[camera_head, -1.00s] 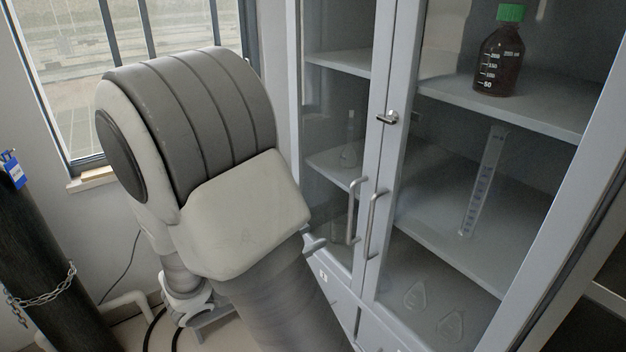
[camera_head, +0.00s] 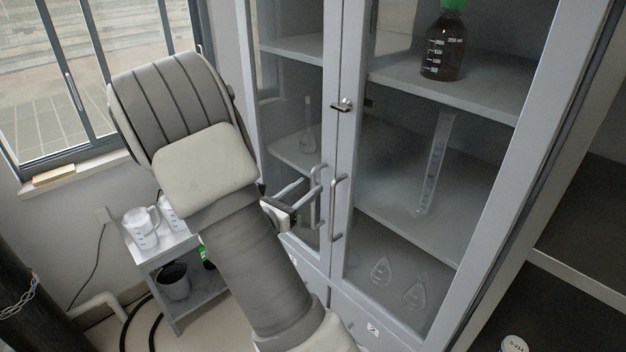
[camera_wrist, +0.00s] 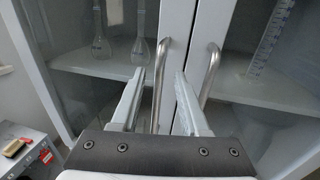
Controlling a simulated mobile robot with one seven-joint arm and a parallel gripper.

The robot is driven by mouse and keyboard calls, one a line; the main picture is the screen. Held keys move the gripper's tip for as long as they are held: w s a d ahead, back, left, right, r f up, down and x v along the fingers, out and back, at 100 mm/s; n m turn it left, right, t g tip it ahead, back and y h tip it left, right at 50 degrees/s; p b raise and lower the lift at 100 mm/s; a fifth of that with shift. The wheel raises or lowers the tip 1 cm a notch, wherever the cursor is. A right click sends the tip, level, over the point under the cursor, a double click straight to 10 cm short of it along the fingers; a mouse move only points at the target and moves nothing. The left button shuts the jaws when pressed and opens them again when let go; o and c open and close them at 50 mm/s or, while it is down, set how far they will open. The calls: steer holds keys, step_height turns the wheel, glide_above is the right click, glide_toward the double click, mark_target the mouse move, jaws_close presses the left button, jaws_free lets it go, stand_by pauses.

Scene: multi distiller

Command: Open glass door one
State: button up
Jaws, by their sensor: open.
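A grey cabinet has two closed glass doors, the left glass door (camera_head: 291,120) and the right glass door (camera_head: 395,190). Each has an upright metal bar handle near the middle seam. My gripper (camera_head: 311,178) is open at the left handle (camera_head: 316,205). In the wrist view, the left handle (camera_wrist: 158,90) shows between the fingers of my gripper (camera_wrist: 160,71). The right handle (camera_wrist: 211,72) stands just outside the right finger; it also shows in the head view (camera_head: 337,210). I cannot tell whether either finger touches the handle. No number is readable on the glass doors.
A small lock (camera_head: 341,105) sits above the handles. Inside are a brown bottle (camera_head: 443,47), a measuring cylinder (camera_head: 436,165) and several flasks. A low trolley (camera_head: 165,250) with white jugs stands left of my arm. A dark cylinder (camera_head: 25,285) with a chain stands farther left.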

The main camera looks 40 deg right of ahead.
mark_target(312, 184)
steer(key=shift+x, duration=1.55)
steer(key=shift+c, duration=0.2)
jaws_close()
